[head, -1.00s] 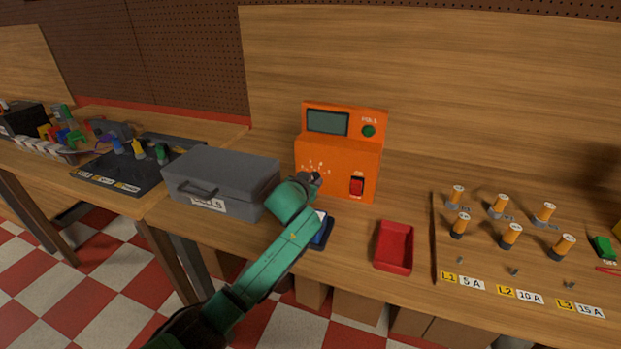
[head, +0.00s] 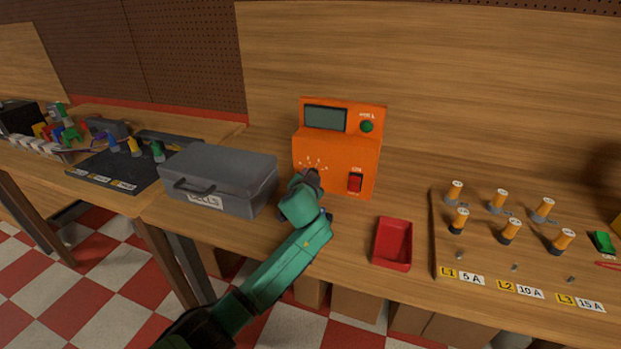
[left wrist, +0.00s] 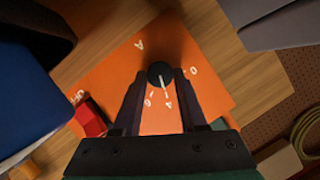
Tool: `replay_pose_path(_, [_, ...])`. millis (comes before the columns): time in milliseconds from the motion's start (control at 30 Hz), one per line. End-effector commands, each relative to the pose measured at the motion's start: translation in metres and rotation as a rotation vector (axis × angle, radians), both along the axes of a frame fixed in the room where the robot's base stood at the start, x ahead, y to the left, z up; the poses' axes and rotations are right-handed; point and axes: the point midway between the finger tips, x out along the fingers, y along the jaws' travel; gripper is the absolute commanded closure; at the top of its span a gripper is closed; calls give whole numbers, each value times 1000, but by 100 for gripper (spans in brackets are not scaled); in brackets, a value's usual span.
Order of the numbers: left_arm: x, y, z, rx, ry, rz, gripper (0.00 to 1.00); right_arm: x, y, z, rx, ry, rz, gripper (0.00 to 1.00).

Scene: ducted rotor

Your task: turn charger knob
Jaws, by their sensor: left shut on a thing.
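The orange charger (head: 340,156) stands on the bench against the wooden back panel, with a grey display (head: 325,118), a green button (head: 366,126) and a red switch (head: 355,183). Its black knob (left wrist: 159,72) with a white pointer line shows in the left wrist view, with white scale marks around it on the orange face. My left gripper (left wrist: 159,78) is shut on the knob, one finger on each side. In the head view the left gripper (head: 312,179) is at the charger's lower left front and hides the knob. My right gripper is not in view.
A grey case (head: 222,178) stands close to the left of the charger and my arm. A red tray (head: 377,242) lies in front on the right. A board with several orange-topped posts (head: 511,231) is farther right.

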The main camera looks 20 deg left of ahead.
Motion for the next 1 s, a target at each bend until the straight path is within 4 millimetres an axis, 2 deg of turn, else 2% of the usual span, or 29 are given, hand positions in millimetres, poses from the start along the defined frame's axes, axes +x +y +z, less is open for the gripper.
replay_pose_path(167, [0,0,0,-1,0,-1,100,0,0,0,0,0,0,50])
replay_pose_path(200, [0,0,0,-1,0,-1,47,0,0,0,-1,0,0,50])
replay_pose_path(233, [0,0,0,-1,0,-1,36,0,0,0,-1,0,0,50])
replay_pose_path(267, [0,0,0,-1,0,-1,28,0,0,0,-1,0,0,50])
replay_pose_path(667, [-4,-1,1,-2,0,0,28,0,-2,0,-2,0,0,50])
replay_pose_path(867, [-33,-5,11,-5,-1,-2,28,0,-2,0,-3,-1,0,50])
replay_pose_path(1000, [-65,-10,21,-4,-1,-2,28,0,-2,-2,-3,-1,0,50])
